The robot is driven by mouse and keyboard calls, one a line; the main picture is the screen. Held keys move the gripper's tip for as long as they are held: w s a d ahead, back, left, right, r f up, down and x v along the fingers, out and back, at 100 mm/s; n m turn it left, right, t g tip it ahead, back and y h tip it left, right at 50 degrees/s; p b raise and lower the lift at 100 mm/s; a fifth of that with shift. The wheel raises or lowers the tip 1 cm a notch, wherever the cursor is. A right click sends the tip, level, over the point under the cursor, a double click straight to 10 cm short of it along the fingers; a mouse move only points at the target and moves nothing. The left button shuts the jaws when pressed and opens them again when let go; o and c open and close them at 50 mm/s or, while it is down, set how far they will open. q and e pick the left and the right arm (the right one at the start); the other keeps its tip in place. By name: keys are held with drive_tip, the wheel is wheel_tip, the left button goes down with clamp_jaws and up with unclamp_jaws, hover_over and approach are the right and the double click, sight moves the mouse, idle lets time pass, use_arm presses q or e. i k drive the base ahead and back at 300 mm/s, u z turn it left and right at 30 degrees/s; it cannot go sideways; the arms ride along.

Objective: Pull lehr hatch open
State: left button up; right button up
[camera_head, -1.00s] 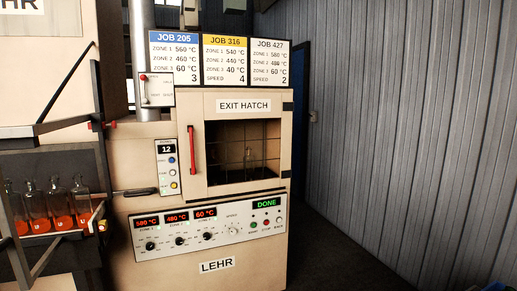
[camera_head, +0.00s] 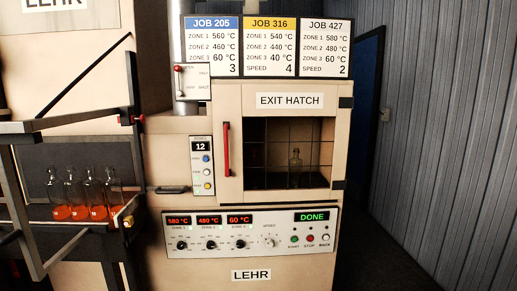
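The lehr's exit hatch (camera_head: 290,101) is a beige door with a wire-grid window, a red vertical handle (camera_head: 226,149) at its left edge and dark hinges at its right. It looks shut. Through the window a single clear bottle (camera_head: 295,160) stands inside the lehr. Neither of my grippers shows in the head view, and nothing touches the handle.
At the left, several bottles (camera_head: 88,195) with orange-red glowing bases stand by a dark metal frame (camera_head: 70,124). A small lever box (camera_head: 193,83) and job cards (camera_head: 270,47) sit above the hatch. Dark floor (camera_head: 385,255) lies clear at the right.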

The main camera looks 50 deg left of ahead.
sight(230, 102)
drive_tip(key=u, duration=0.25)
drive_tip(key=i, duration=0.9)
drive_tip(key=u, duration=0.45)
